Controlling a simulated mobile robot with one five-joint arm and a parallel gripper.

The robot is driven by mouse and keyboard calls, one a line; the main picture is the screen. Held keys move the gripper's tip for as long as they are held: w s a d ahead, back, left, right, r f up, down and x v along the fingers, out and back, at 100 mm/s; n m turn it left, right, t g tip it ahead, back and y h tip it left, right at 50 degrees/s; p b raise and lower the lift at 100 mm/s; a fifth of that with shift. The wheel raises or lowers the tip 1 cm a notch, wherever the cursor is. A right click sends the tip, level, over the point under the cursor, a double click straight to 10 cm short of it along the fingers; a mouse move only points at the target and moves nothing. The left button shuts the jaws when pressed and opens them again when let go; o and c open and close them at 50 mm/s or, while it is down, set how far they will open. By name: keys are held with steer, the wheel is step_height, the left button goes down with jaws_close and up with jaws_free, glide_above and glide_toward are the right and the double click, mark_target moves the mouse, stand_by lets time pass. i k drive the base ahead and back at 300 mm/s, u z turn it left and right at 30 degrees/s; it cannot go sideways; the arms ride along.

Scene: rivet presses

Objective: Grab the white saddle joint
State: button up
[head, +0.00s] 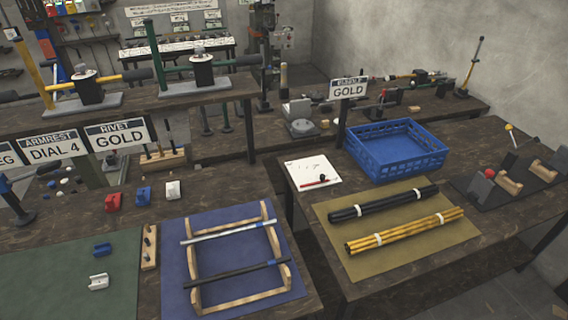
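A small white piece (98,282) with a channel-like top lies on the green mat (60,262) at the lower left; its shape looks like a saddle joint. A blue piece (102,249) of similar size lies just behind it on the same mat. Another small white piece (173,190) stands on the bare table behind the blue mat, beside a blue one (143,194) and a red one (113,202). I cannot tell for sure which white piece is the saddle joint. My gripper is not in view.
A wooden strip with dark parts (149,248) stands right of the green mat. The blue mat (175,290) holds a wooden frame (262,210) with two rods. A gap separates this table from the right one, which carries a blue crate (398,165) and bundled rods (405,232).

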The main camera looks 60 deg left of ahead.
mark_target(101, 280)
steer(key=u, duration=0.1)
steer(key=k, duration=0.2)
steer(key=u, duration=4.45)
steer(key=k, duration=0.2)
steer(key=u, duration=0.25)
steer(key=i, duration=1.7)
steer(key=u, duration=0.2)
